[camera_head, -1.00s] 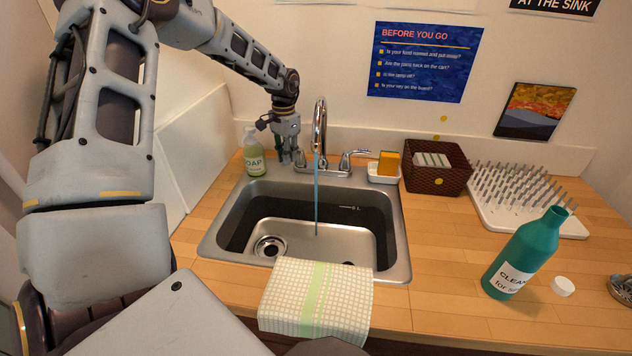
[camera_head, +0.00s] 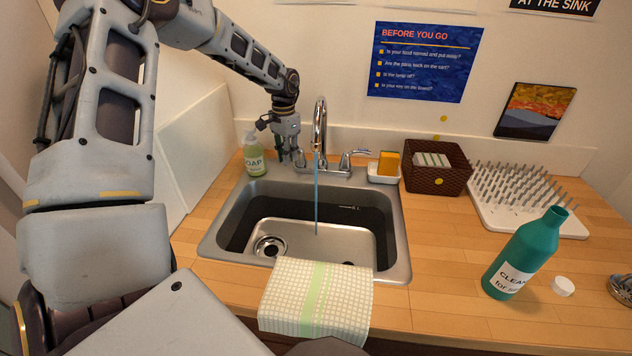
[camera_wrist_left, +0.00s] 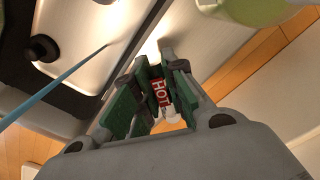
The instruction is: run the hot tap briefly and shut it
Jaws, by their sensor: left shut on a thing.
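The tap (camera_head: 319,130) stands behind the sink (camera_head: 400,235), and a thin blue stream of water (camera_head: 316,200) falls from its spout into the basin. The water also shows in the left wrist view (camera_wrist_left: 55,82). My left gripper (camera_head: 289,157) is at the left handle of the tap. In the left wrist view its green-padded fingers (camera_wrist_left: 157,98) are shut on the hot tap handle (camera_wrist_left: 158,92), which bears a red HOT label. The right tap handle (camera_head: 355,155) stands free. My right gripper is not in view.
A soap bottle (camera_head: 254,155) stands close left of my left gripper. A sponge dish (camera_head: 382,178), a brown basket (camera_head: 437,180) and a spiked drying rack (camera_head: 545,220) stand to the right. A cloth (camera_head: 285,300) hangs at the sink's front edge. A green bottle (camera_head: 528,250) stands front right.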

